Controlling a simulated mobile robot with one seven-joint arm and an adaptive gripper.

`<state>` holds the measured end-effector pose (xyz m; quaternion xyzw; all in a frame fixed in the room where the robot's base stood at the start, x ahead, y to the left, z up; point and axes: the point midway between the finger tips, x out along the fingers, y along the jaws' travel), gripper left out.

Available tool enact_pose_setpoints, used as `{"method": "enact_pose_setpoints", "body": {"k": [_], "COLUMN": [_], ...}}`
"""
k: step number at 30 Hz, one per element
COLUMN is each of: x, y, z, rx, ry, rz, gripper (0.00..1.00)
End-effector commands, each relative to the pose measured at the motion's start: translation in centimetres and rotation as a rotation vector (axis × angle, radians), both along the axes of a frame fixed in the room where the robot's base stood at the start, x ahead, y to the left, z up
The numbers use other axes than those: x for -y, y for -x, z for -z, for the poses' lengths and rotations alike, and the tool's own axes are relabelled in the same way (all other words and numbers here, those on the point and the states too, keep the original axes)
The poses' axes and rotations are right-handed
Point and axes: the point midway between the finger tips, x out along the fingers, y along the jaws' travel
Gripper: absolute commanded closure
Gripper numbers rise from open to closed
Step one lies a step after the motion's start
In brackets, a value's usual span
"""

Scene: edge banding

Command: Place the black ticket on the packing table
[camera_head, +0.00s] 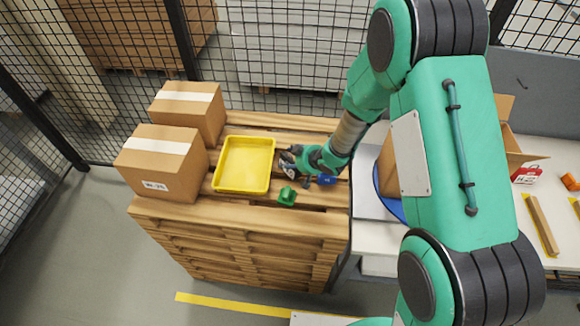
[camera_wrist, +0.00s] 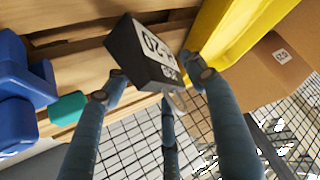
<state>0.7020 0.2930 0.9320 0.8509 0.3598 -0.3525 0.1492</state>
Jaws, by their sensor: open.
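The black ticket (camera_wrist: 125,45) is a small dark block with a white printed face. In the wrist view it is between the spread fingers of my gripper (camera_wrist: 153,85). The fingers are open, and I cannot tell whether any of them touches it. In the head view my gripper (camera_head: 290,164) is low over the pallet stack (camera_head: 240,215), just right of the yellow tray, with the ticket (camera_head: 289,171) at its fingertips. The white packing table (camera_head: 378,232) is to the right, partly hidden by my arm.
The yellow tray (camera_head: 243,165) and two cartons (camera_head: 165,160) stand on the pallets. A green piece (camera_head: 287,196) and a blue piece (camera_head: 327,180) lie near my gripper. An open carton (camera_head: 388,165) stands on the table, partly behind my arm. Mesh fencing runs behind.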

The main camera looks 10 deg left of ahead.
Motion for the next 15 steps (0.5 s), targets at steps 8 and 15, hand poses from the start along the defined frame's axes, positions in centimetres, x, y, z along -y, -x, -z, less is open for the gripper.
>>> {"method": "enact_pose_setpoints", "body": {"k": [8, 15], "x": [0.01, 0.01], "y": [0.0, 0.0], "z": [-0.02, -0.04], "rx": [0.0, 0.0], "ry": [0.0, 0.0], "rz": [0.0, 0.0], "gripper": [0.44, 0.72]}}
